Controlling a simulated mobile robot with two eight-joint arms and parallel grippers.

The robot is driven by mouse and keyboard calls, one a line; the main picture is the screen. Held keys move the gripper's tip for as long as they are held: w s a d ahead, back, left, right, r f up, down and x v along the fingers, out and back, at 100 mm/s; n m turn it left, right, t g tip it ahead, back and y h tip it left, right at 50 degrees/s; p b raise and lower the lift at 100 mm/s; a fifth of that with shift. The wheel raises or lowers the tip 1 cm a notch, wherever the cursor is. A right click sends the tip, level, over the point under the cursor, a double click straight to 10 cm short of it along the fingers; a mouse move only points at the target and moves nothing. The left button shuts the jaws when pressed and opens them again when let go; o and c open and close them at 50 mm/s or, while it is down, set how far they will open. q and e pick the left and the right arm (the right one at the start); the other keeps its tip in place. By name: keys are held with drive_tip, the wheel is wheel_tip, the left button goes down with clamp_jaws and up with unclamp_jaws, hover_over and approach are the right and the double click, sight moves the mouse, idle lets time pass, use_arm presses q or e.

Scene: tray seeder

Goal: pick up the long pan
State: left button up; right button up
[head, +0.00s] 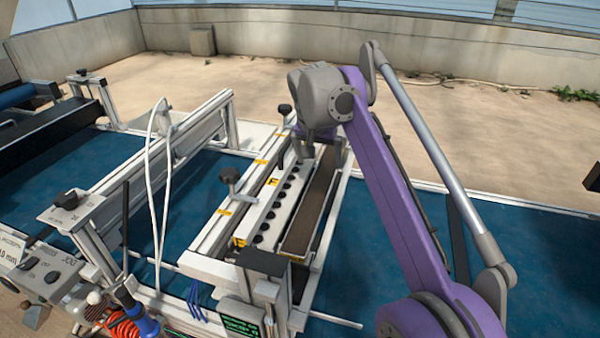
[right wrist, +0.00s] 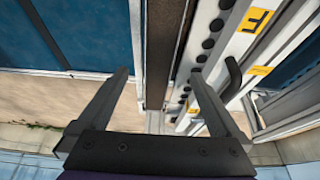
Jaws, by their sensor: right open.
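The long pan (head: 313,205) is a narrow trough with a brown inside, lying lengthwise in the seeder frame beside a white bar with a row of black knobs (head: 276,208). My right gripper (head: 305,152) is over the far part of this assembly, pointing down. In the right wrist view its two fingers (right wrist: 158,74) are spread apart with nothing between them. The pan (right wrist: 168,35) runs up the picture between and beyond the fingertips. I cannot tell how high the fingers are above it. My arm hides part of the far end. My left gripper is out of view.
Metal rails with black clamp knobs (head: 229,176) flank the pan on the left. A white looped cable (head: 160,180) hangs farther left. A dark control box (head: 240,318) with green text stands at the near end. Blue table surface (head: 370,260) is bare to the right.

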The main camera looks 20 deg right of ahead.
sight(322, 183)
drive_tip(key=b+x, duration=0.1)
drive_tip(key=x, duration=0.3)
drive_tip(key=shift+w+f, duration=0.15)
drive_tip(key=shift+f, duration=0.15)
drive_tip(key=x, duration=0.6)
drive_tip(key=shift+w+d+r+b, duration=0.15)
drive_tip(key=shift+d+b, duration=0.05)
drive_tip(key=shift+b, duration=0.2)
drive_tip(key=c, duration=1.2)
drive_tip(key=shift+r, duration=0.1)
drive_tip(key=shift+c, duration=0.5)
drive_tip(key=shift+r, duration=0.1)
